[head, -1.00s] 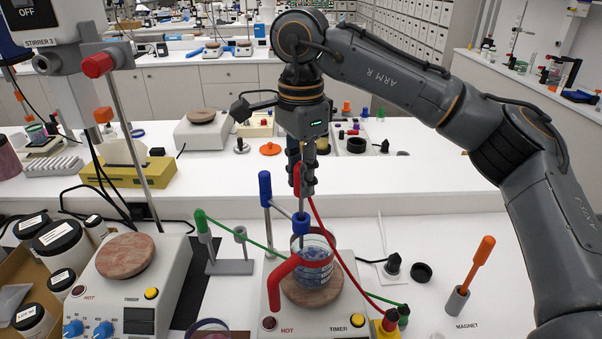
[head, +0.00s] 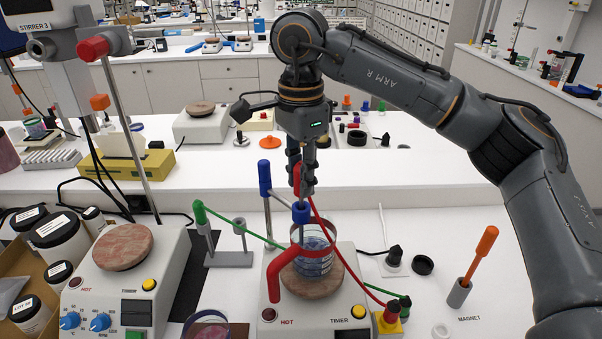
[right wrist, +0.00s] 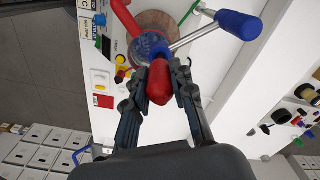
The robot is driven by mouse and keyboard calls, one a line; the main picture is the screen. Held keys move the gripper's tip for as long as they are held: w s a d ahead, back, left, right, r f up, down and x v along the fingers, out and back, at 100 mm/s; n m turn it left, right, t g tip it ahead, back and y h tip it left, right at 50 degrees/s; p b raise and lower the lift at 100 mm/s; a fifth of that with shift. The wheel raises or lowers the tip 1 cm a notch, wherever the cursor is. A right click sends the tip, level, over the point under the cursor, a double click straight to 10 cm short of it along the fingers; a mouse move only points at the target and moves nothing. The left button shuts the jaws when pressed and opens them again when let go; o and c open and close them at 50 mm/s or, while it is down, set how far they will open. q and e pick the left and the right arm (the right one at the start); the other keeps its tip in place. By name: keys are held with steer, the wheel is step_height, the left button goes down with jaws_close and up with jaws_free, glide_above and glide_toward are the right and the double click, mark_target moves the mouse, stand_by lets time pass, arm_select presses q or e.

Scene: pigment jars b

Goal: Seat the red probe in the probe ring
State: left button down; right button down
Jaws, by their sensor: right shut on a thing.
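My right gripper (head: 300,180) is shut on the red probe (head: 298,178), upright above the front hotplate. In the right wrist view the probe's rounded red handle (right wrist: 159,82) sits between both fingers. Its thin grey shaft points down toward the blue probe ring (head: 301,212), just below the fingers. I cannot tell how far the shaft passes through the ring. The ring is beside a stand rod with a blue knob (head: 264,178); the knob and its rod also show in the right wrist view (right wrist: 240,24). My left gripper is out of view.
A glass beaker (head: 313,240) with blue contents stands on the hotplate (head: 312,280), with a red bent holder (head: 275,270) around it. A red cable and a green rod (head: 240,229) cross nearby. A second hotplate (head: 123,248) is left; an orange-handled magnet tool (head: 480,255) is right.

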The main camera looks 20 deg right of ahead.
steer(key=shift+f+b, duration=0.85)
steer(key=shift+f, duration=0.5)
steer(key=c, duration=1.1)
jaws_free()
steer(key=shift+r, duration=0.1)
steer(key=shift+o, duration=0.2)
step_height(320, 180, up, 12)
